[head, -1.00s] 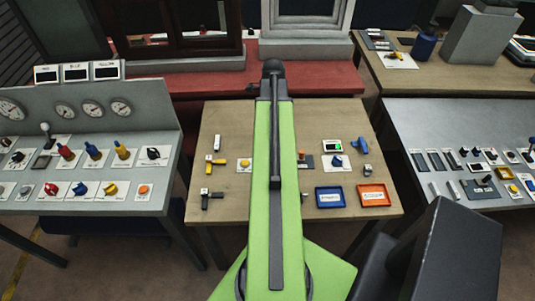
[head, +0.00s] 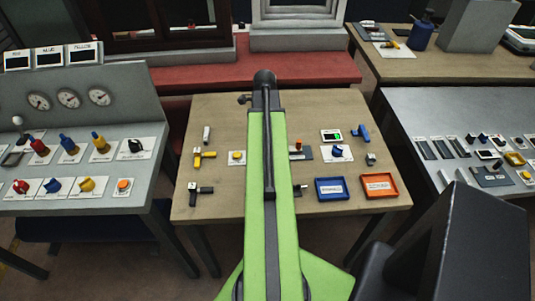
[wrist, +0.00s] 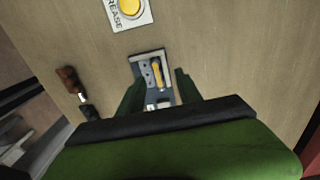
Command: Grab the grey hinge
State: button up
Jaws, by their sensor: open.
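My gripper (wrist: 159,91) is open in the wrist view, with a dark green finger on each side. Between and just beyond the fingers is a small panel (wrist: 137,57) on the wooden table. On it are a grey piece with dark holes (wrist: 145,73), which may be the grey hinge, and a yellow lever (wrist: 156,74). The near end of the panel is partly hidden by my gripper. I cannot tell whether the fingers touch anything. In the head view, my green arm covers the middle of the table, and the gripper and this panel cannot be made out.
In the head view, the wooden table (head: 225,208) holds a yellow handle (head: 203,156), a black handle (head: 200,190), a blue tray (head: 329,198) and an orange tray (head: 380,194). A yellow button card (wrist: 122,25) lies beyond the panel in the wrist view. Control desks flank the table.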

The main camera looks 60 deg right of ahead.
jog(key=f+b, duration=0.5)
jog(key=shift+s+f, duration=0.15)
jog(key=shift+s, duration=0.25)
jog(key=shift+r, duration=0.2)
jog(key=shift+c, duration=0.3)
grip_shut()
